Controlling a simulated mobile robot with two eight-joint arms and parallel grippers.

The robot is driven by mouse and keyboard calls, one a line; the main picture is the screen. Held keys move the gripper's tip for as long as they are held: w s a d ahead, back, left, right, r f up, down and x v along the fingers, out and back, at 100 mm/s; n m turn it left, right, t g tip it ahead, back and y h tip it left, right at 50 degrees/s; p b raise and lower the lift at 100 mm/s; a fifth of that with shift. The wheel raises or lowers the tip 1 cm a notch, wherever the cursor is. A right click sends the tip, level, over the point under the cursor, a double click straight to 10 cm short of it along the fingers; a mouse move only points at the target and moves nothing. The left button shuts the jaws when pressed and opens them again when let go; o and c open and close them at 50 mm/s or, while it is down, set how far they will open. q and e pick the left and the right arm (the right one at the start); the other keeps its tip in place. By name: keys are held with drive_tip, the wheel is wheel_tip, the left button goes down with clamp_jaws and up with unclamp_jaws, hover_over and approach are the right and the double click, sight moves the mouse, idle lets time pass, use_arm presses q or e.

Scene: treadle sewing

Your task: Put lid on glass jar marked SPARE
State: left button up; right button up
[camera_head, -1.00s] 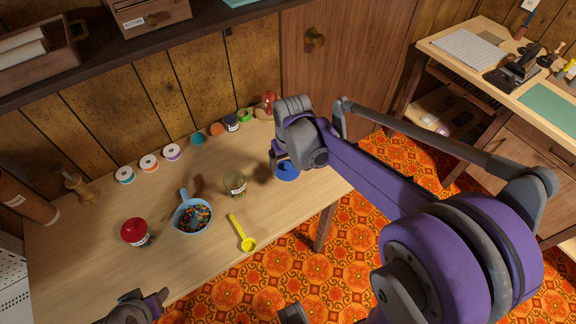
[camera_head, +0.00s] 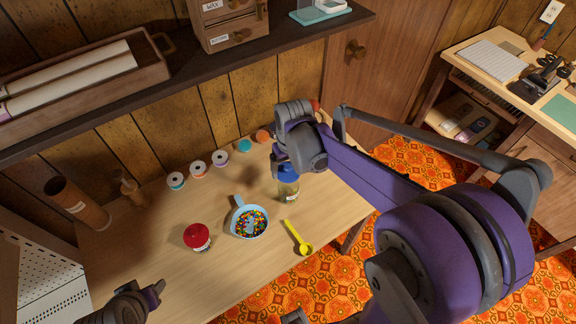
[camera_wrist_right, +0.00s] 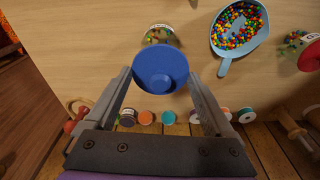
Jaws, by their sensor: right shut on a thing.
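A blue lid (camera_head: 289,171) is held in my right gripper, whose tips are partly hidden by the wrist in the head view. The lid also shows between the fingers (camera_wrist_right: 160,80) in the right wrist view. The glass jar (camera_head: 289,190) stands upright on the table just below the lid in the head view. In the right wrist view the jar (camera_wrist_right: 158,33) shows past the lid's edge, partly covered. I cannot tell whether lid and jar touch. The jar's label is too small to read. My left gripper (camera_head: 152,292) is at the lower left, empty, its opening unclear.
A blue scoop of coloured beads (camera_head: 248,222), a yellow spoon (camera_head: 298,240) and a red-lidded jar (camera_head: 197,237) stand near the glass jar. Thread spools (camera_head: 198,169) line the back of the table (camera_head: 150,250). A shelf (camera_head: 190,70) overhangs the back.

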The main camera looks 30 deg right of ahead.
drive_tip(key=shift+a, duration=0.1)
drive_tip(key=shift+s+d+f+b, duration=0.15)
drive_tip(key=shift+d+f+b, duration=0.1)
drive_tip(key=shift+f+b, duration=0.35)
use_arm(q)
drive_tip(key=shift+s+d+f+b, duration=0.1)
drive_tip(key=shift+s+f+b, duration=0.15)
drive_tip(key=shift+f+b, duration=0.4)
drive_tip(key=shift+s+a+f+b, duration=0.1)
drive_tip(key=shift+s+f+b, duration=0.2)
drive_tip(key=shift+f, duration=0.7)
drive_tip(key=shift+s+d+f+b, duration=0.1)
drive_tip(key=shift+s+f+b, duration=0.15)
drive_tip(key=shift+f+b, duration=0.4)
use_arm(e)
drive_tip(key=shift+a+f, duration=0.1)
drive_tip(key=shift+f, duration=2.5)
use_arm(q)
drive_tip(key=shift+f, duration=0.1)
drive_tip(key=shift+f, duration=0.3)
use_arm(e)
drive_tip(key=shift+f, duration=0.2)
drive_tip(key=o, duration=1)
use_arm(q)
drive_tip(key=shift+r, duration=0.1)
use_arm(e)
drive_tip(key=shift+r, duration=0.15)
